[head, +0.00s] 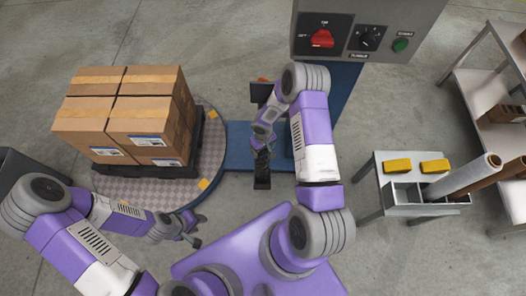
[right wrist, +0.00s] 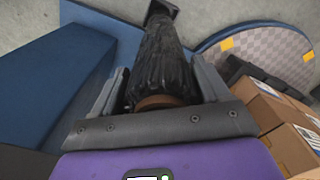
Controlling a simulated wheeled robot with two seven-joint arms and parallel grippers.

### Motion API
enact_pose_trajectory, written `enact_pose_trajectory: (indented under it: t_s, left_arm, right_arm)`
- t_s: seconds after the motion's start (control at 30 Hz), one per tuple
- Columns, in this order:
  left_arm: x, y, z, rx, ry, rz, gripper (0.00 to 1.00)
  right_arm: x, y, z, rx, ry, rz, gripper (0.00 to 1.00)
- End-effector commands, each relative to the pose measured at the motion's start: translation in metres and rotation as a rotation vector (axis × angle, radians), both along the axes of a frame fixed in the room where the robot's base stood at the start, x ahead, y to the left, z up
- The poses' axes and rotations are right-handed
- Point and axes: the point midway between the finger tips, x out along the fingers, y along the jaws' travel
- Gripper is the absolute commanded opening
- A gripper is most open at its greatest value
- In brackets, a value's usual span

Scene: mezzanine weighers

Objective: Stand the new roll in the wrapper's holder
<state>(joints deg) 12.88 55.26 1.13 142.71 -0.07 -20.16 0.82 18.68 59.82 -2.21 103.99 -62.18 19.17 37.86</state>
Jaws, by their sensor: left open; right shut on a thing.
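My right gripper (head: 263,146) is shut on a dark, wrinkled roll (right wrist: 162,62) with a brown core end (right wrist: 160,102). In the right wrist view the roll lies between the fingers and points away toward a small black plate (right wrist: 163,8). In the head view the arm mostly hides the roll, beside the wrapper's blue base (head: 238,148). A black part (head: 262,181) shows below the gripper; I cannot tell whether it belongs to the holder. A whitish roll (head: 462,176) leans in a grey rack at right. My left gripper (head: 192,232) is open and empty near the turntable.
Stacked cartons (head: 130,112) stand on a dark pallet on the round turntable (head: 212,150). The control box (head: 362,35) is at the top. Shelves are far right. Floor between wrapper and rack is clear.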

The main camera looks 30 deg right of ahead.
Motion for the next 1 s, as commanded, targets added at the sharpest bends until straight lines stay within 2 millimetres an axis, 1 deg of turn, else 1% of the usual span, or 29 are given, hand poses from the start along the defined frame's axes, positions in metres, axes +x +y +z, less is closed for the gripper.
enact_pose_trajectory:
  t_s: [0.03, 0.13, 0.4, 0.57, 0.6, 0.67, 0.7, 0.73, 1.0]
  left_arm:
    - [0.000, 0.000, -0.004, 0.000, 0.000, 0.000, 0.43]
    - [0.000, 0.000, -0.007, 0.000, 0.000, 0.000, 0.43]
    - [0.000, 0.000, -0.007, 0.000, 0.000, 0.000, 0.43]
    - [0.000, 0.000, -0.011, 0.000, 0.000, 0.000, 0.43]
    - [0.000, 0.000, -0.010, 0.000, 0.000, 0.000, 0.43]
    - [0.000, 0.000, -0.010, 0.000, 0.000, 0.000, 0.43]
    - [0.000, 0.000, -0.010, 0.000, 0.000, 0.000, 0.43]
    - [0.000, 0.000, -0.010, 0.000, 0.000, 0.000, 0.43]
    - [0.000, 0.000, -0.008, 0.000, 0.000, 0.000, 0.43]
  right_arm:
    - [0.000, 0.000, -0.009, 0.000, 0.000, 0.000, 0.00]
    - [0.001, 0.000, -0.020, -0.001, -0.001, 0.000, 0.00]
    - [0.001, 0.000, -0.021, -0.001, -0.002, 0.000, 0.00]
    - [0.001, 0.000, -0.025, -0.001, -0.002, 0.000, 0.00]
    - [0.000, 0.000, -0.025, 0.000, 0.001, 0.000, 0.81]
    - [0.000, 0.000, -0.024, 0.000, 0.001, 0.000, 0.90]
    - [0.000, 0.000, -0.024, 0.000, 0.001, 0.000, 0.97]
    - [0.000, 0.000, -0.024, 0.000, 0.001, 0.000, 1.00]
    - [0.000, 0.000, -0.023, 0.000, 0.001, 0.000, 1.00]
